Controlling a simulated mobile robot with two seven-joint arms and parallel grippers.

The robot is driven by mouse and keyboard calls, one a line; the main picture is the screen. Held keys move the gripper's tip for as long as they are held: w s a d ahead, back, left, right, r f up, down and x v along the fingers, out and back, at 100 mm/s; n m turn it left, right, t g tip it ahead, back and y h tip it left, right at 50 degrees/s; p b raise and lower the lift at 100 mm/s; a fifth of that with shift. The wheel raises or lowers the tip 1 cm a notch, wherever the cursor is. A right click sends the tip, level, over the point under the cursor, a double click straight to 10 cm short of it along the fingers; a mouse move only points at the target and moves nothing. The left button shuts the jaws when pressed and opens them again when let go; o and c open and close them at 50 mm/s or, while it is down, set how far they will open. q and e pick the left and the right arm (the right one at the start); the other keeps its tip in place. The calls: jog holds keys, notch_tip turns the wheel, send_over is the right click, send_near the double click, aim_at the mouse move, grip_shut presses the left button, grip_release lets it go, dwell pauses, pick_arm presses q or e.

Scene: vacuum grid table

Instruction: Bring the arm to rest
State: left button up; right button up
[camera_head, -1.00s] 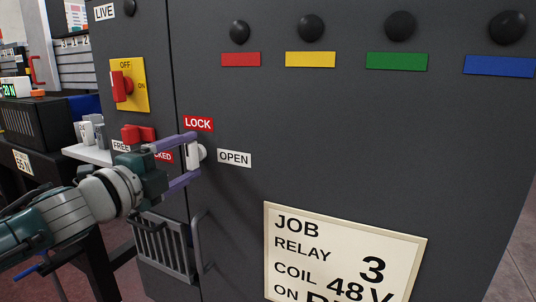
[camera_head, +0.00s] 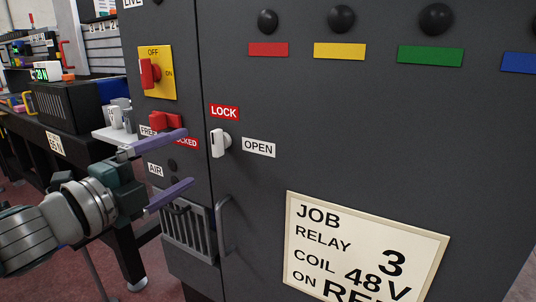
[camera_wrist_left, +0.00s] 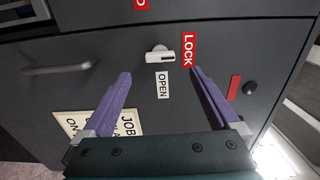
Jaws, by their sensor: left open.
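My left gripper (camera_head: 187,158) is open and empty in front of the dark cabinet (camera_head: 330,130). Its purple fingers also show in the left wrist view (camera_wrist_left: 160,74). A white latch handle (camera_head: 218,143) sits on the cabinet door, to the right of and apart from the fingertips. It also shows beyond the fingers in the left wrist view (camera_wrist_left: 161,56). The handle lies in line with the red LOCK label (camera_head: 224,112) above it. The OPEN label (camera_head: 258,148) is to its right. My right gripper is not in view.
A red lever (camera_head: 165,121) and a yellow switch plate (camera_head: 156,72) with a red knob are close above the gripper. A door pull (camera_head: 223,228) and a slatted bin (camera_head: 187,230) are below. A workbench with a black box (camera_head: 68,108) stands at left.

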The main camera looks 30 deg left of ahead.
pick_arm(q)
jog(key=shift+s, duration=0.75)
jog(key=s+d+r+n+g+p, duration=0.4)
jog(key=s+d+n+g+p, duration=0.15)
jog(key=s+p, duration=0.2)
jog(key=s+d+r+n+g+y+p, duration=0.1)
jog(key=s+d+r+n+g+p, duration=0.3)
jog(key=s+n+p, duration=0.3)
jog(key=s+d+r+n+g+p, duration=0.4)
jog(key=s+d+r+g+p, duration=0.1)
jog(key=s+p, duration=0.35)
notch_tip(320, 180, up, 36)
jog(key=p, duration=3.6)
jog(key=shift+s+r, duration=0.2)
